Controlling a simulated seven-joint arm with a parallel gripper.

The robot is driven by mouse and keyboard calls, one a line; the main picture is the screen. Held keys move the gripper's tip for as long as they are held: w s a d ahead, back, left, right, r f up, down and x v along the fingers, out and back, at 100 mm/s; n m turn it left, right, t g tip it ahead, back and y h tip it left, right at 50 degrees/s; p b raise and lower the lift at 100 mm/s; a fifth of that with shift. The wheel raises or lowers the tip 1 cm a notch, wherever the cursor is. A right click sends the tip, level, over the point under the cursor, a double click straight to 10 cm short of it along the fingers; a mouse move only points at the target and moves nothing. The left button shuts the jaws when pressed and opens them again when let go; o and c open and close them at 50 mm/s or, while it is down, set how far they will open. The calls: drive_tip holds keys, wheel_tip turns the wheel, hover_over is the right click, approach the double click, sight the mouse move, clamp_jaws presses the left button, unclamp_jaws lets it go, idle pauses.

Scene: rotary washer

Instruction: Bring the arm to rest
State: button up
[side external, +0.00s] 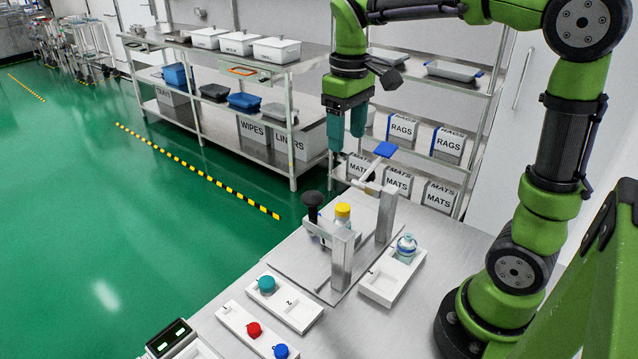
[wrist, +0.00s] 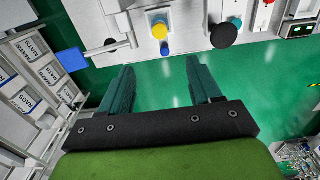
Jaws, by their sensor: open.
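My gripper (side external: 347,142) is open and empty, raised above the far side of the washer fixture. In the wrist view the two teal fingers (wrist: 160,70) stand apart with only green floor between them. The metal fixture (side external: 341,262) stands on a plate on the bench. A yellow-capped bottle (side external: 342,213) stands in it, beside a black knob (side external: 313,199). A blue pad (side external: 385,149) on a bar sticks up at the far post, just right of and below my fingers. The wrist view also shows the yellow cap (wrist: 159,27), black knob (wrist: 224,34) and blue pad (wrist: 72,60).
A white tray (side external: 384,291) with a clear bottle (side external: 406,247) lies right of the fixture. White trays with a teal cap (side external: 267,284), red cap (side external: 254,329) and blue cap (side external: 281,351) lie in front. Shelves with boxes (side external: 403,127) stand behind. The air around my gripper is clear.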

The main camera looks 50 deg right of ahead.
drive_tip(key=shift+w, duration=0.1)
drive_tip(key=s+a+f+m+t+y, duration=0.1)
drive_tip(key=s+a+m+t+y, duration=0.1)
drive_tip(key=s+a+m+t, duration=0.2)
drive_tip(key=s+a+t, duration=0.3)
drive_tip(key=s, duration=0.3)
drive_tip(key=shift+s+a+f, duration=0.15)
drive_tip(key=shift+s+f, duration=0.1)
drive_tip(key=shift+f, duration=0.1)
